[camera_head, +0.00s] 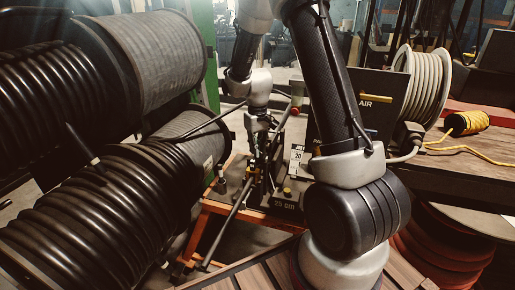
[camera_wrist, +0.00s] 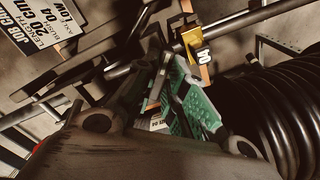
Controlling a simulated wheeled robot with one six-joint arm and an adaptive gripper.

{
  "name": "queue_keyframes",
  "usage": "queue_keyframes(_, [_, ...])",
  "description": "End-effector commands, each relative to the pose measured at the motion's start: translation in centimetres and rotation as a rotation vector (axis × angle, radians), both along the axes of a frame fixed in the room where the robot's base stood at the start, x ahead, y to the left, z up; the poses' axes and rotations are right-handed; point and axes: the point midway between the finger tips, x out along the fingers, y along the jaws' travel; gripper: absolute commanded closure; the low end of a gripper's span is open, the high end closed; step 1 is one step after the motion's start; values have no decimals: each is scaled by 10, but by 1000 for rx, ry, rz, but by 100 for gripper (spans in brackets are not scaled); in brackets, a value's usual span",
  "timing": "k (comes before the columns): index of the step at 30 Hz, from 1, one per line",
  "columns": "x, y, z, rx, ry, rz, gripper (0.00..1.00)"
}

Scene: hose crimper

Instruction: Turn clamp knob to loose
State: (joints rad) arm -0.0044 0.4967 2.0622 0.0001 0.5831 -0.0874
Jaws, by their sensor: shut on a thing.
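My gripper (camera_head: 259,145) points down at the crimper bench in the head view, beside its rods and levers. In the wrist view my gripper (camera_wrist: 163,65) has its two fingers close together around a small dark part, which I take to be the clamp knob. The fingers hide most of it, so its shape and turn position cannot be read. A metal rod (camera_wrist: 228,25) with a yellow marker (camera_wrist: 192,40) passes just beyond the fingertips.
A job card (camera_wrist: 38,25) stands at upper left in the wrist view. Large black hose reels (camera_head: 85,215) crowd the left in the head view. An orange-framed bench (camera_head: 215,208) carries the crimper. A wooden table (camera_head: 470,152) with yellow cord (camera_head: 468,122) is at right.

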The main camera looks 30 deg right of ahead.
Motion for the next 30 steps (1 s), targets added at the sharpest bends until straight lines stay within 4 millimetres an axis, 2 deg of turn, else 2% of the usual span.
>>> queue_keyframes(18, [1,0,1,0,-2,531,100])
queue_keyframes(30, [1,0,1,-1,-3,688,100])
